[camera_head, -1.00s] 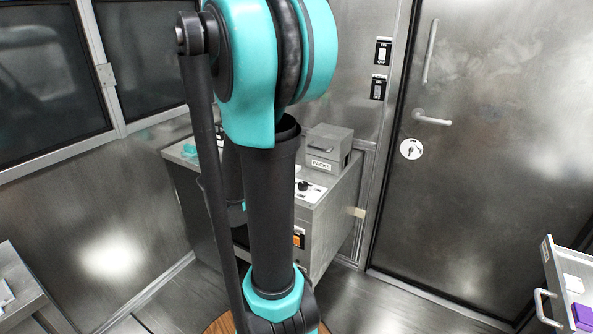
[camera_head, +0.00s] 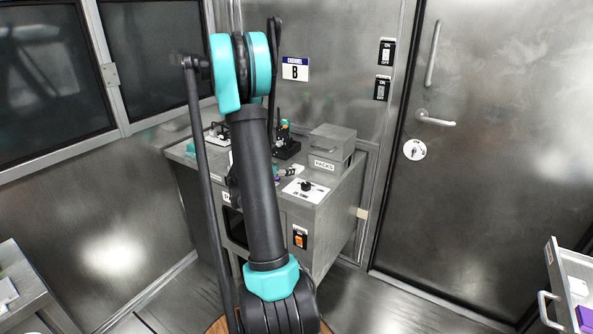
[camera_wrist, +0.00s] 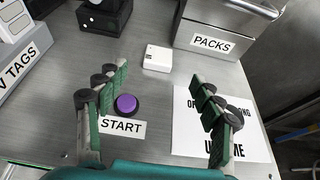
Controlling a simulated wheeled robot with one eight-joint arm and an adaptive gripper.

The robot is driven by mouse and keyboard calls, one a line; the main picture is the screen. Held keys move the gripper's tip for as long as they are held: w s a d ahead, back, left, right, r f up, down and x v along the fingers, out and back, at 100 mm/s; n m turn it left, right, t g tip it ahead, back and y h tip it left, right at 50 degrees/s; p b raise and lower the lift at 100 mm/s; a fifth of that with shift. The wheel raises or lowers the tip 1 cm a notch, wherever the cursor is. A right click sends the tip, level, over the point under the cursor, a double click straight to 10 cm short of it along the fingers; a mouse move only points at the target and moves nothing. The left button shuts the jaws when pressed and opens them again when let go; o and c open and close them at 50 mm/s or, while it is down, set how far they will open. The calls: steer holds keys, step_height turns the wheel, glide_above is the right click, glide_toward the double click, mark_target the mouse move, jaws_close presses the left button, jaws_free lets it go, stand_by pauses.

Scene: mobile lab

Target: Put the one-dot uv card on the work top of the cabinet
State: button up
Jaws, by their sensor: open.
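In the wrist view a small white block-like card (camera_wrist: 157,58) lies flat on the work top (camera_wrist: 62,75) of the cabinet, which also shows in the head view (camera_head: 338,196). The card has small dark marks near one corner, too small to count. My gripper (camera_wrist: 160,80) is open, its two green-padded fingers spread apart with nothing between them. The card lies just beyond the fingertips, apart from them. In the head view my gripper (camera_head: 284,173) is low over the work top and partly hidden by my arm.
A purple button (camera_wrist: 126,104) marked START and a white label plate (camera_wrist: 245,135) lie under the fingers. The PACKS box (camera_wrist: 224,28) stands behind right, a black device (camera_wrist: 104,18) behind left, the tags box (camera_wrist: 22,42) at left. An open drawer (camera_head: 551,265) is at far right.

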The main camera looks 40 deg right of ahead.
mark_target(297, 166)
steer(key=x, duration=1.1)
steer(key=shift+f, duration=0.1)
steer(key=shift+c, duration=0.3)
steer(key=c, duration=1.1)
steer(key=shift+o, duration=0.2)
